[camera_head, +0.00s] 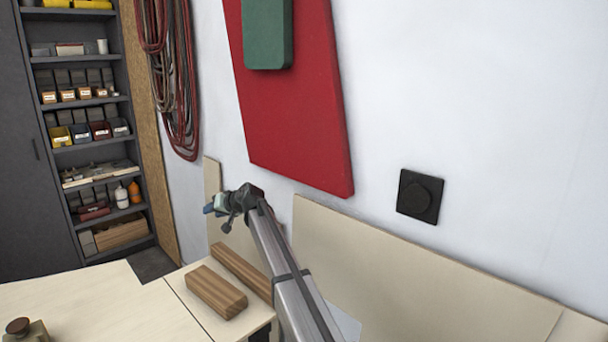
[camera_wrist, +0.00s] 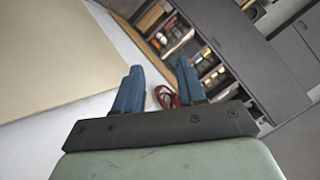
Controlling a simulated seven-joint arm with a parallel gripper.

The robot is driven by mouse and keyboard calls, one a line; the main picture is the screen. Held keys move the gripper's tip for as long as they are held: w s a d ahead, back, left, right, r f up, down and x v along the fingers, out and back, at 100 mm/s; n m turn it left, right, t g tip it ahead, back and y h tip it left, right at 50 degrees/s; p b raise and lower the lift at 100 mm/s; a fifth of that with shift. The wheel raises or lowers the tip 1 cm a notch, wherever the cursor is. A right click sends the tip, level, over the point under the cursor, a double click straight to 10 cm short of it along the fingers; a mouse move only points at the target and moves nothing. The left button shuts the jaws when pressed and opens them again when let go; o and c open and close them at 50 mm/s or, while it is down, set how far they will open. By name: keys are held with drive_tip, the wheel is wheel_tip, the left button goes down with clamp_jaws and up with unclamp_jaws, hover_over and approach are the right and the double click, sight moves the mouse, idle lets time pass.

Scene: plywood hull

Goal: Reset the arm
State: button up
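My arm reaches up from the bottom of the head view, over the right part of the bench. My gripper (camera_head: 212,207) is at its far end, raised in front of the wall and small in this view. In the wrist view my gripper (camera_wrist: 158,72) shows two blue fingers standing apart, with nothing between them. The red cable seen through the gap is far behind, on the wall. My gripper touches nothing that I can see.
Two wooden blocks, a near one (camera_head: 216,291) and a far one (camera_head: 241,270), lie on the bench (camera_head: 100,305) below my arm. A brown-knobbed object (camera_head: 20,328) sits at lower left. A beige panel (camera_head: 400,285) leans on the wall. Shelves (camera_head: 95,145) stand at left.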

drive_tip(key=d+f+m+h, duration=0.2)
drive_tip(key=d+f, duration=1.1)
drive_tip(key=d, duration=0.3)
drive_tip(key=s+d+f+g+h, duration=0.1)
drive_tip(key=s+d+f, duration=0.5)
drive_tip(key=f, duration=0.5)
drive_tip(key=s+d+f+m+g+h, duration=0.15)
drive_tip(key=s+d+f, duration=0.25)
drive_tip(key=s+f, duration=0.5)
drive_tip(key=s+d+f+g+h, duration=0.15)
drive_tip(key=s+d+f, duration=0.35)
drive_tip(key=f, duration=0.8)
drive_tip(key=s+d+f+g+h, duration=0.15)
drive_tip(key=s+d+f, duration=0.3)
drive_tip(key=s, duration=0.65)
drive_tip(key=s+d+f+g, duration=0.35)
drive_tip(key=s+f, duration=0.25)
drive_tip(key=s, duration=0.6)
drive_tip(key=s+d+f+g+h, duration=0.1)
drive_tip(key=s+d+f, duration=0.4)
drive_tip(key=s, duration=0.6)
drive_tip(key=s+d+g+h, duration=0.1)
drive_tip(key=s+d+g, duration=0.2)
drive_tip(key=s, duration=1.2)
drive_tip(key=shift+d+f, duration=0.2)
drive_tip(key=shift+d, duration=0.25)
drive_tip(key=shift+s+h, duration=0.1)
drive_tip(key=shift+h, duration=0.15)
